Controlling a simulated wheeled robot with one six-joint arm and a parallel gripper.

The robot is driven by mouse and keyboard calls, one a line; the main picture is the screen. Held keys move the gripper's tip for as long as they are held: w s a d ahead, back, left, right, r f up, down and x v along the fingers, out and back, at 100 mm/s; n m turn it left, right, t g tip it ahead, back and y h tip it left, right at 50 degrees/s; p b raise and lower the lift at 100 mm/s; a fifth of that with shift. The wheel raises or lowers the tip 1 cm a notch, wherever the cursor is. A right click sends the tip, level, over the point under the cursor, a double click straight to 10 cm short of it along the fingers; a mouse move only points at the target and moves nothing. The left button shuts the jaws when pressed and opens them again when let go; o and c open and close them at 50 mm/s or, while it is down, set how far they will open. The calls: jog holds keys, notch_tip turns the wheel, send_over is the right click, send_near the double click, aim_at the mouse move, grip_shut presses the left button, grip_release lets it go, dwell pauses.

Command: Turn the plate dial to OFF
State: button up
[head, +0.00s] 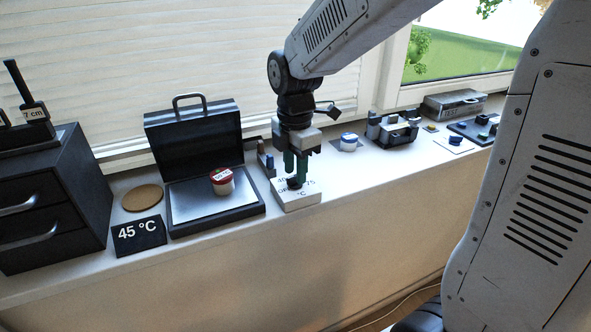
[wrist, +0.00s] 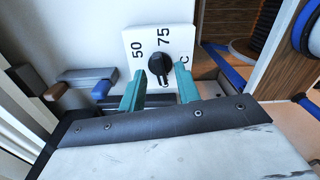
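The plate dial is a black round knob (wrist: 159,64) on a white control box (head: 298,200). In the wrist view the white face (wrist: 179,36) shows "50" left of the knob, "75" above it and part of a "C" to its right. I cannot read OFF or tell which mark the knob points to. My gripper (head: 297,182) is over the box, pointing down. Its two teal fingers (wrist: 160,70) are apart, one on each side of the knob, with gaps visible. The lower part of the dial face is partly hidden by the fingers.
Left of the box is an open black case with a silver plate (head: 190,205), bearing a red-lidded jar (head: 222,182). A "45 °C" sign (head: 138,233), cork disc (head: 142,198) and black drawers (head: 45,200) stand further left.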

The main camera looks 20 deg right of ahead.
aim_at(295, 175)
notch_tip(295, 175, up, 7)
jog(key=shift+f, duration=0.1)
dwell(0.6)
jog(key=shift+s+f+m, duration=0.1)
jog(key=shift+s+m, duration=0.1)
jog(key=shift+m, duration=0.9)
jog(key=s+d+m+t, duration=0.1)
jog(key=s+d+m, duration=0.2)
jog(key=s+m, duration=1.4)
jog(key=s, duration=0.5)
jog(key=shift+s+d+m, duration=0.15)
jog(key=shift+s+m, duration=0.05)
jog(key=shift+m, duration=0.2)
